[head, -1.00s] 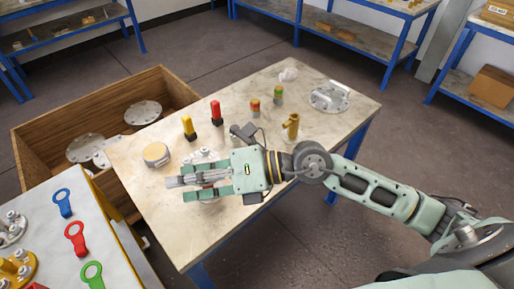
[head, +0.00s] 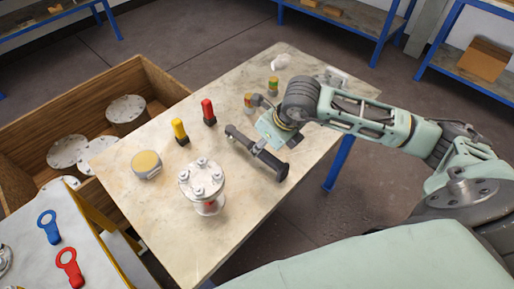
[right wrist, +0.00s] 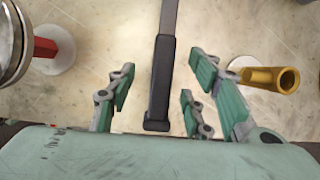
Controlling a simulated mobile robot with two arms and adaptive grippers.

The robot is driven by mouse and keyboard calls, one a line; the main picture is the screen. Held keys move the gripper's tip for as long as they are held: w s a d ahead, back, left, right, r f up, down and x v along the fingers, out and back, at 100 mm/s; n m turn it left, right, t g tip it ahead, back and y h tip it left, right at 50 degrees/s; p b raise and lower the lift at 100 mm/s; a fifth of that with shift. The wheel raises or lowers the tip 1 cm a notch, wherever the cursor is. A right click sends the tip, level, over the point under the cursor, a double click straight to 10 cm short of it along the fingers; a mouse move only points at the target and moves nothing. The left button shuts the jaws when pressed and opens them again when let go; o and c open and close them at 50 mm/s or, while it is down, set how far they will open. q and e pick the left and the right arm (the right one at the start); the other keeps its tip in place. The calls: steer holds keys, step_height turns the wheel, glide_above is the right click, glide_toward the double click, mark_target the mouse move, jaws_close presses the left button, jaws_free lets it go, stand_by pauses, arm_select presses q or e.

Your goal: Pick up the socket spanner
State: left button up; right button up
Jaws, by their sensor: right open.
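The socket spanner (head: 272,165), a long dark tool with a black handle, lies flat on the worktable (head: 170,225). My right gripper (head: 274,130) is over it in the head view, its fingertips mostly hidden by the hand. In the right wrist view my right gripper (right wrist: 160,95) is open, with fingers on both sides of the black handle (right wrist: 160,75); I see gaps on both sides. The grey shaft runs out of the top of that view. My left gripper is not in view.
A flanged vessel (head: 203,188) stands left of the spanner. A brass tube (right wrist: 270,78) is close to the right fingers. Yellow (head: 180,132) and red (head: 208,112) handled tools and a round tin (head: 146,165) stand further left. A wooden crate (head: 150,80) adjoins the table.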

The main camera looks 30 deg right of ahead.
steer(key=p+x, duration=0.1)
steer(key=x, duration=0.2)
steer(key=shift+w+d+p, duration=0.15)
steer(key=shift+w+p, duration=0.1)
steer(key=shift+p, duration=0.05)
steer(key=x, duration=0.2)
steer(key=shift+w+f, duration=0.2)
steer(key=shift+f, duration=0.2)
steer(key=c, duration=0.8)
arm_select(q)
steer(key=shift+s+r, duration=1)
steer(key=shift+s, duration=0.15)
arm_select(e)
steer(key=shift+r, duration=0.1)
jaws_close()
